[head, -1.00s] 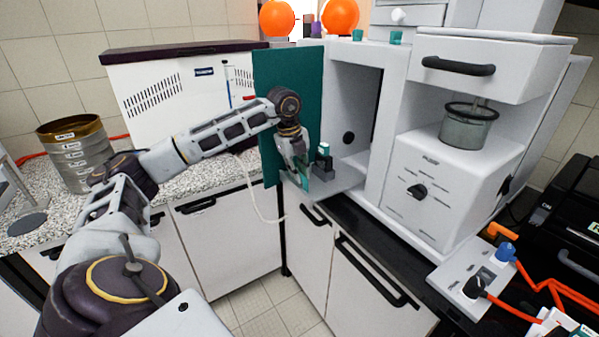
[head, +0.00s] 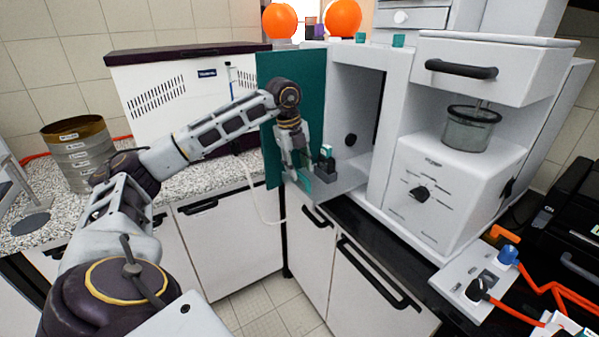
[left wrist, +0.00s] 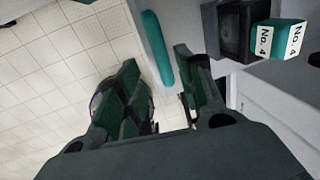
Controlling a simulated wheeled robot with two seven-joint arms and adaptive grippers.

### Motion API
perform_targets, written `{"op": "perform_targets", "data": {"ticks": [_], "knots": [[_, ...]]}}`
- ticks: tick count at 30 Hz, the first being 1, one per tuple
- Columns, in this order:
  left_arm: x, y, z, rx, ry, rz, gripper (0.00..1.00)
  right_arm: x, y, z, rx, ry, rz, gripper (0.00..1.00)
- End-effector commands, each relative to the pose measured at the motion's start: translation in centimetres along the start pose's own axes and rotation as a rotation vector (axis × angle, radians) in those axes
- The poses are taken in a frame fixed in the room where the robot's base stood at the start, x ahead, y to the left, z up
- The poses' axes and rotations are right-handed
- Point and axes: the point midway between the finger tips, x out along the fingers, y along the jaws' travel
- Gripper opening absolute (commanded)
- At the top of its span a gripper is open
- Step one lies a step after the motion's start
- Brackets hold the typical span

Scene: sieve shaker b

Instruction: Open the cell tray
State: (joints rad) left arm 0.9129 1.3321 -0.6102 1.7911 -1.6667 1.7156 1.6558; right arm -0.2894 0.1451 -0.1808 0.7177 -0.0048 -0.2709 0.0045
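The pale grey cell tray (head: 342,180) sticks out at the bottom of the open white compartment. A small block with a teal top (head: 326,152) stands on it; in the left wrist view this block (left wrist: 278,38) carries "No. 4" labels beside a dark square holder (left wrist: 238,30). The tray's teal bar handle (left wrist: 157,48) is on its front edge. My left gripper (head: 296,172) is at this front edge. In the left wrist view its fingers (left wrist: 160,95) are apart, with the handle in line with the gap and no visible contact. My right gripper is not in view.
A teal door (head: 275,95) stands open behind my left forearm. A white device with a jar (head: 472,130) is at the right. A sieve stack (head: 78,155) stands on the left counter. The floor (head: 265,312) before the cupboards is clear.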

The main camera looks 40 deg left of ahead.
Motion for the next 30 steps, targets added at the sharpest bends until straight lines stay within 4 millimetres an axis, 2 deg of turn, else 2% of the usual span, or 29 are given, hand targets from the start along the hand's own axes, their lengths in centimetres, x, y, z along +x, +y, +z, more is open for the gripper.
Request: {"op": "perform_targets", "data": {"ticks": [9, 15, 21, 30], "knots": [[-4.9, -0.1, 0.0, 0.000, 0.001, -0.005, 0.37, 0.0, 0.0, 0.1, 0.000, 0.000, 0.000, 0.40], [-7.3, 0.0, 0.0, -0.001, 0.001, -0.002, 0.37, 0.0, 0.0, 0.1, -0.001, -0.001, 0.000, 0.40], [-8.7, 0.1, 0.0, -0.001, 0.000, 0.000, 0.37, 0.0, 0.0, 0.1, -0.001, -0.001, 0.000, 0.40], [-9.1, 0.1, 0.0, -0.001, 0.000, 0.001, 0.37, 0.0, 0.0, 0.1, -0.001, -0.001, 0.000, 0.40]]}}
